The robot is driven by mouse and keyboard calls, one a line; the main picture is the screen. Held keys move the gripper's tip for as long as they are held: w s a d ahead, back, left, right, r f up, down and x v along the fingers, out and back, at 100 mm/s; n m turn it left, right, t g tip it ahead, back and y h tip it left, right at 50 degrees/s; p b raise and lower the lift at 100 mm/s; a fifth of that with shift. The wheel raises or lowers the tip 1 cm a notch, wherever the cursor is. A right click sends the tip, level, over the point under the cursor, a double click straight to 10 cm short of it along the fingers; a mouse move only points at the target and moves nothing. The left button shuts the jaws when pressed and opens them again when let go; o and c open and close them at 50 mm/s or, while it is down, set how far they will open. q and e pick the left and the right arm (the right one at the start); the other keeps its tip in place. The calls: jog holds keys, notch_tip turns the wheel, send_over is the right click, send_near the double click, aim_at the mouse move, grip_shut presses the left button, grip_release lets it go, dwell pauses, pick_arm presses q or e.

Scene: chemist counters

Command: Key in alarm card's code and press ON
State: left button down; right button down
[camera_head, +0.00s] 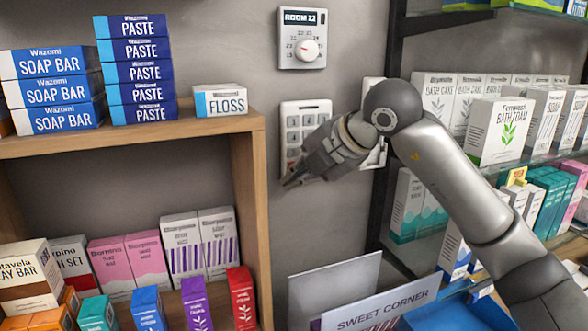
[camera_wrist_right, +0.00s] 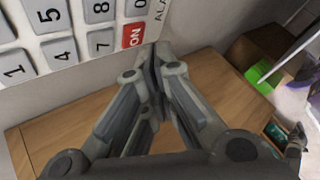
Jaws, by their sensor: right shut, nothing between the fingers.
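The white keypad (camera_head: 303,125) is on the grey wall, its right and lower parts partly covered by my right gripper (camera_head: 291,182). In the right wrist view the keypad (camera_wrist_right: 75,45) fills the upper left, with grey number keys such as 1, 4, 5, 7 and 8. The red ON key (camera_wrist_right: 132,36) is at its edge. My right gripper (camera_wrist_right: 156,58) is shut and empty, its tips close to the ON key; I cannot tell whether they touch the panel. No card with a readable code shows. My left gripper is out of view.
A round-dial thermostat (camera_head: 302,40) is above the keypad. A white panel (camera_head: 373,88) on the wall is partly behind my right arm. A wooden shelf (camera_head: 200,128) with boxes is at left, glass shelves with boxes at right. A SWEET CORNER sign (camera_head: 382,307) is below.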

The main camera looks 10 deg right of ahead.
jog(key=s+b, duration=0.2)
jog(key=s, duration=0.1)
jog(key=s+d, duration=0.1)
jog(key=s, duration=0.1)
jog(key=shift+b, duration=0.4)
dwell(0.4)
